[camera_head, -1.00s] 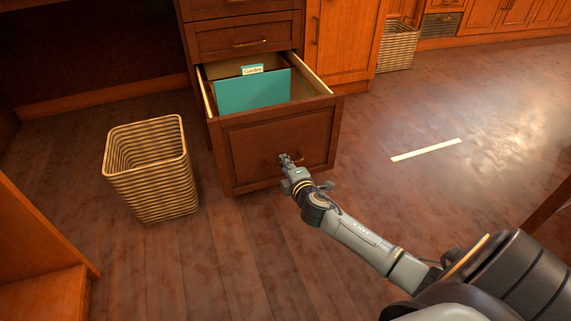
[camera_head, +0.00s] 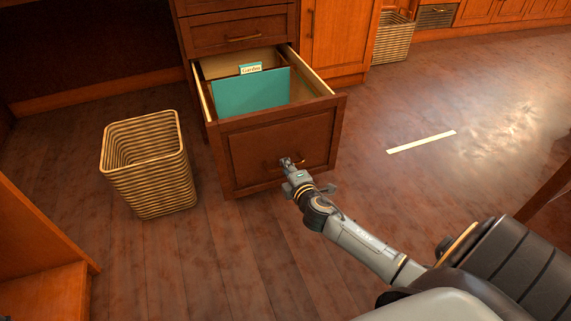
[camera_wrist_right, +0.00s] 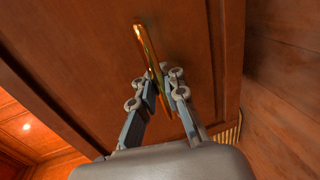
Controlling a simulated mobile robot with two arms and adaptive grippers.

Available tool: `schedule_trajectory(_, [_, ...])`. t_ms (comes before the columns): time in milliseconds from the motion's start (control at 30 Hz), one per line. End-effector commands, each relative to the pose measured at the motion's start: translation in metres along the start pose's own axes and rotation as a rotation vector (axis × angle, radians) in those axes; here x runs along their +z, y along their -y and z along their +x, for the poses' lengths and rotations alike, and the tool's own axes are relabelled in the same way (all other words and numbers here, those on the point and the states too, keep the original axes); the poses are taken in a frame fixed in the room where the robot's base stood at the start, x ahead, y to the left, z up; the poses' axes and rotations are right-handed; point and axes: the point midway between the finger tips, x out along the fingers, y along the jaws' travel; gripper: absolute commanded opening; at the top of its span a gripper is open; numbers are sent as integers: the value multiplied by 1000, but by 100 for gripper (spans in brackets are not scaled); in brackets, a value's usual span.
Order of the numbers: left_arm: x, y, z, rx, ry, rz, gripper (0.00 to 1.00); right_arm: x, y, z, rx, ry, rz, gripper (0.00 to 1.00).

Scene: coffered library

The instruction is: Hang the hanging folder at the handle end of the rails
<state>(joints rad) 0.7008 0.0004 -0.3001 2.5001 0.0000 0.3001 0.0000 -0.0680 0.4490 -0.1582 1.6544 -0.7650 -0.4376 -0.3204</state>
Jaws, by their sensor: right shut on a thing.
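The wooden drawer (camera_head: 240,150) stands pulled out from the cabinet. The teal hanging folder (camera_head: 252,92) is inside it, upright, with a white label tab reading "Garden" (camera_head: 251,69) showing just behind its top edge. Its lower part is hidden by the drawer front. My right gripper (camera_head: 287,163) is at the drawer front, shut on the brass handle (camera_wrist_right: 150,45). In the right wrist view the fingers of my right gripper (camera_wrist_right: 163,88) close around the handle bar. The rails inside the drawer are too small to make out. My left gripper is not in view.
A striped wicker basket (camera_head: 150,185) stands on the floor left of the drawer. Another basket (camera_head: 393,40) is at the back. A pale strip (camera_head: 421,142) lies on the floor at right. A wooden piece of furniture (camera_head: 40,240) is at the left edge.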

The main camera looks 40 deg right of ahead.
Motion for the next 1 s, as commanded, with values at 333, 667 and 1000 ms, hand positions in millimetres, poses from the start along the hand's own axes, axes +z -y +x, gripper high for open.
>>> schedule_trajectory(333, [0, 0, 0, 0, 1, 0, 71, 0, 0, 0, 1, -1, 0, 34])
schedule_trajectory(667, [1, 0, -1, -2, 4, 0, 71, -1, 1, -24, -1, -3, 0, 34])
schedule_trajectory(1000, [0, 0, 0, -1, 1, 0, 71, -1, 1, -91, -2, -2, 1, 34])
